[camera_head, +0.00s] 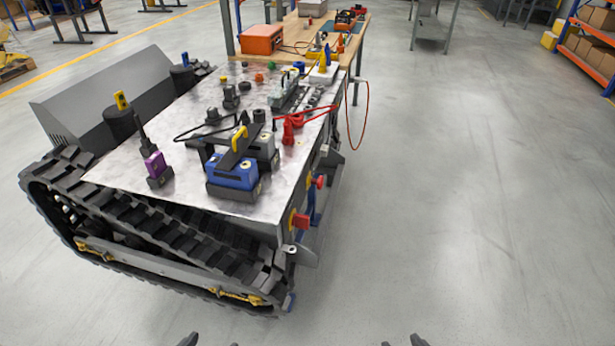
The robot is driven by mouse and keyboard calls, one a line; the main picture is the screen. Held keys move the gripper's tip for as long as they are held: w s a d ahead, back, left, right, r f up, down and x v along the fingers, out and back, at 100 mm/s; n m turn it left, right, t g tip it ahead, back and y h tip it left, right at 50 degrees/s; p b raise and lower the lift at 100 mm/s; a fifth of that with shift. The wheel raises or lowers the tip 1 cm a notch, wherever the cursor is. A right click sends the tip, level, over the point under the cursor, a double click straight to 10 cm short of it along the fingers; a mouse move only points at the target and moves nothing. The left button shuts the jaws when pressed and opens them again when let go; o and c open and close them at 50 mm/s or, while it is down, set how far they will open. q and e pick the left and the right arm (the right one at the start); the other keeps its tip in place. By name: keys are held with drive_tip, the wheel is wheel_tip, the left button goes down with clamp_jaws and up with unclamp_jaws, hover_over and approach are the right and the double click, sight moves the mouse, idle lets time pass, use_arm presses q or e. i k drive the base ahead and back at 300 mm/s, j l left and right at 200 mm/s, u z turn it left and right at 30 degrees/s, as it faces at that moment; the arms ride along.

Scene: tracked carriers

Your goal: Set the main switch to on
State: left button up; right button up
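A red rotary knob on a yellow plate (300,220) sits on the near right side of the tracked carrier (120,178). It looks like the main switch, but its set position is too small to read. A second red knob (320,182) sits farther along the same side. My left gripper (210,341) and my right gripper (403,341) show only their fingertips at the bottom edge. In each, the tips stand apart with bare floor between them. Both are below and nearer than the carrier, touching nothing.
On the carrier's top are a blue battery-like block (232,172), a purple connector (156,165), a red clamp (289,130) and other parts. A wooden workbench (350,38) stands behind, with a red cable hanging (367,110). The floor to the right is clear.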

sight(301, 221)
drive_tip(key=i+l+u, duration=0.1)
drive_tip(key=l+u, duration=1)
drive_tip(key=u, duration=0.15)
